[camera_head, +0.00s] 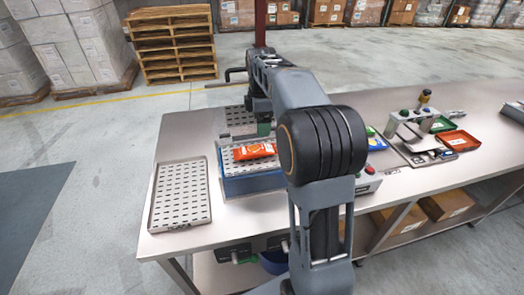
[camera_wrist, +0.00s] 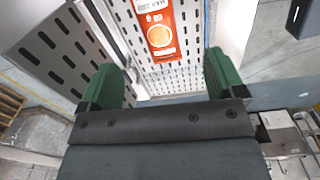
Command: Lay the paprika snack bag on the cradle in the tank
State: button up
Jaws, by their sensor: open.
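The orange-red snack bag (camera_head: 254,151), taken to be the paprika one, lies flat on the perforated metal cradle (camera_head: 231,170) in the blue-sided tank (camera_head: 250,185). In the wrist view the bag (camera_wrist: 158,32) shows at the top, on the slotted plate (camera_wrist: 178,76). My gripper (camera_head: 264,128) is just behind the bag in the head view. In the wrist view my gripper (camera_wrist: 163,76) has its two green fingers spread wide, with nothing between them; the bag is beyond the fingertips. My arm hides part of the tank's right side.
A perforated tray (camera_head: 181,195) lies on the bench left of the tank. The bench's front left corner is clear.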

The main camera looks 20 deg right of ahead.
jog(key=s+a+f+m+t, duration=0.1)
jog(key=s+a+f+m, duration=0.1)
jog(key=s+m, duration=0.3)
jog(key=s+a+f+m+t, duration=0.1)
jog(key=s+a+m, duration=0.3)
jog(key=s, duration=0.5)
jog(key=s+a+f+m+t, duration=0.1)
jog(key=s+a+f+m, duration=0.2)
jog(key=s+m, duration=0.3)
jog(key=shift+s+a+f+t, duration=0.35)
jog(key=shift+s+a+t, duration=0.1)
jog(key=shift+s, duration=0.2)
